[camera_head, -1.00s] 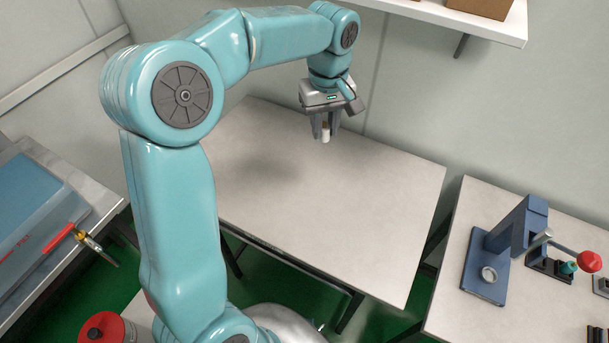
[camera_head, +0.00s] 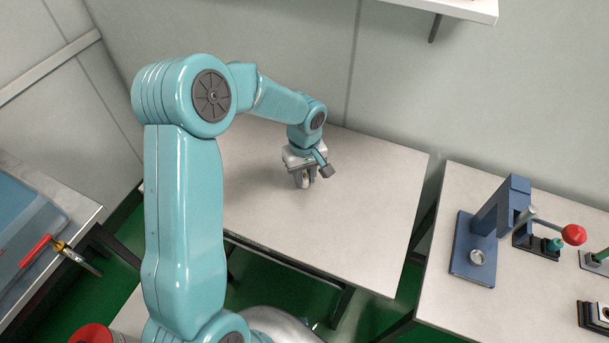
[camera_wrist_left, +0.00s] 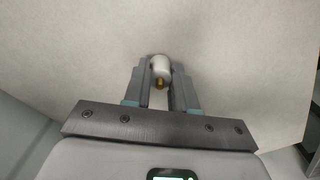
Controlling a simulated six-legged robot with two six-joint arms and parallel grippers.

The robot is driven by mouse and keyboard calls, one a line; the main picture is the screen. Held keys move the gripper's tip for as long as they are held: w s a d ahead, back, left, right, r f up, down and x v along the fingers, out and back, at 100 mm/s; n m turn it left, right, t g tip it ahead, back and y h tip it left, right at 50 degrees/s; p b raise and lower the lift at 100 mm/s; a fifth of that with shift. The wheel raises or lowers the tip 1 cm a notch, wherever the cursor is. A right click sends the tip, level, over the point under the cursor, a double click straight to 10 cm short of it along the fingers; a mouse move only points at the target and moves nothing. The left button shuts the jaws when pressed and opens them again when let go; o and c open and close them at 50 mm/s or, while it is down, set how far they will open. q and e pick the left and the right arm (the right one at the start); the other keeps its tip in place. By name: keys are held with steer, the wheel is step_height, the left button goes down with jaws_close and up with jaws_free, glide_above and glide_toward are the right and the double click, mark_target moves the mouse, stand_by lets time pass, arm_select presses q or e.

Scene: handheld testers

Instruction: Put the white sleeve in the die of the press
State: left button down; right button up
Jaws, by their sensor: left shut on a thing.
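My left gripper (camera_head: 305,180) is over the bare middle table, fingers pointing down. In the left wrist view, the left gripper (camera_wrist_left: 161,82) is shut on the white sleeve (camera_wrist_left: 161,65), a small white cylinder with a brass-coloured part at its near end. In the head view the fingers mostly hide the sleeve. The press (camera_head: 497,212) is blue with a red-knobbed lever and stands on the right table, well to the right of the gripper. Its die (camera_head: 477,257) is a small silvery ring on the blue base plate. My right gripper is not in view.
The middle table (camera_head: 365,225) is clear around the gripper. A gap separates it from the right table (camera_head: 430,300). Small dark holders (camera_head: 540,245) stand beside the press. A shelf (camera_head: 470,8) hangs above.

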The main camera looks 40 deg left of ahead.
arm_select(q)
steer(key=shift+f, duration=0.1)
steer(key=shift+f, duration=0.1)
steer(key=shift+f, duration=0.2)
steer(key=c, duration=0.9)
jaws_free()
steer(key=shift+r, duration=0.15)
